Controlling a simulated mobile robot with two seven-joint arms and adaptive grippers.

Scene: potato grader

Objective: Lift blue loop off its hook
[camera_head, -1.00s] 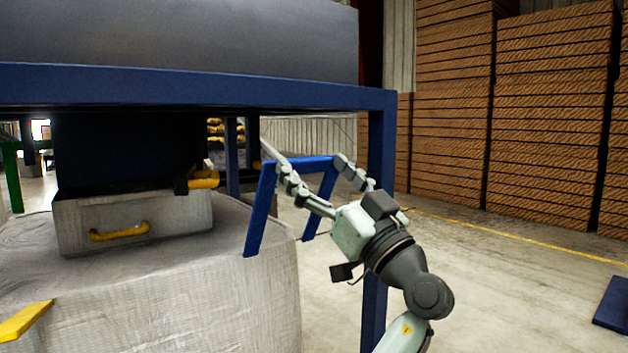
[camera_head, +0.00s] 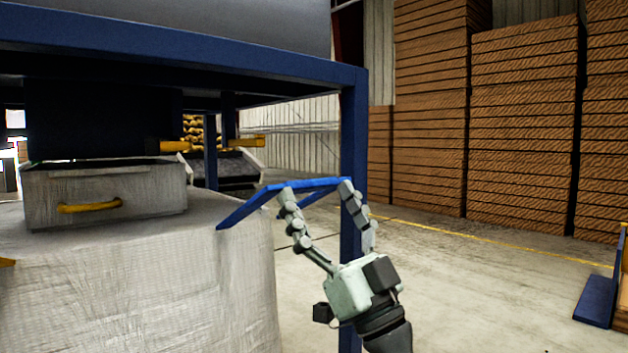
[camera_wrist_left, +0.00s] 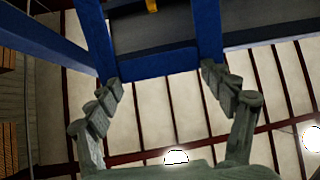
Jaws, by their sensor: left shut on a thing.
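The blue loop (camera_head: 248,205) is a flat strap on the big pale bulk bag (camera_head: 140,285). It slants up from the bag's right side and levels out at my left gripper (camera_head: 317,190). My left gripper is shut on the loop, its fingers spread along the top stretch. In the left wrist view, a blue crosspiece (camera_wrist_left: 155,65), apparently the loop, lies between the fingertips. A yellow-tipped hook (camera_head: 248,142) under the frame is above the loop, with a visible gap in the head view. Another yellow-tipped hook (camera_head: 176,146) is to its left. My right gripper is not in view.
A blue frame post (camera_head: 354,140) stands close behind my left gripper. A pale box with a yellow handle (camera_head: 90,206) sits over the bag. Stacked wooden crates (camera_head: 525,120) stand at the back right. The floor between is open.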

